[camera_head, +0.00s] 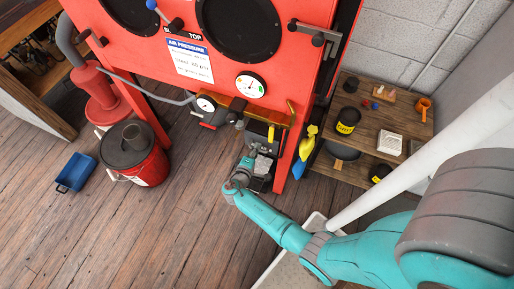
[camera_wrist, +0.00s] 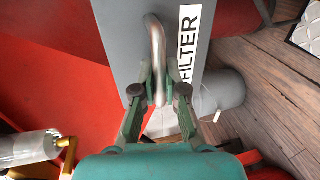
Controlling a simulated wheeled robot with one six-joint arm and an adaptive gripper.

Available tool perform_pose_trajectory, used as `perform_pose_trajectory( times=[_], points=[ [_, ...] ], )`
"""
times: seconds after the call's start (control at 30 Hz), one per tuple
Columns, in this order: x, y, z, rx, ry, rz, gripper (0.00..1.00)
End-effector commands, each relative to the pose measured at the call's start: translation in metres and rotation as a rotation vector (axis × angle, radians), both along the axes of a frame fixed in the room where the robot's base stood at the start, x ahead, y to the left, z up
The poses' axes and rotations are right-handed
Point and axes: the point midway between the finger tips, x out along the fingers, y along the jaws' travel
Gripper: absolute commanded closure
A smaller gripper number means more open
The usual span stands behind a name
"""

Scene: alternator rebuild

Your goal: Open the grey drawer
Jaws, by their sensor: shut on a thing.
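The grey drawer (camera_wrist: 122,35) fills the upper middle of the wrist view, with a white label reading FILTER beside its metal bar handle (camera_wrist: 156,50). My gripper (camera_wrist: 158,92) has a finger on each side of the handle's lower end and is shut on it. In the head view my gripper (camera_head: 243,168) is low in front of the red cabinet, below the gauges. There my gripper and the cabinet's lower parts crowd the drawer, and I cannot tell how far out it stands.
The red cabinet (camera_head: 150,45) stands over the work spot, with a pressure gauge (camera_head: 250,86) on it. A red bucket (camera_head: 148,165) and a blue tray (camera_head: 76,172) are on the floor at left. A wooden shelf (camera_head: 390,118) stands at right. The wooden floor (camera_head: 150,225) in front is clear.

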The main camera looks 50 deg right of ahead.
Motion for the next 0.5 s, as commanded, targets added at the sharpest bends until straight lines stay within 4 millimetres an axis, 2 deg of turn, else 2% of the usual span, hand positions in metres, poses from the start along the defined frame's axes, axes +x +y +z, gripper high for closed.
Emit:
perform_pose_trajectory(
  times=[0.5],
  points=[
    [-0.029,0.090,0.000,0.003,-0.001,0.009,1.00]
  ],
)
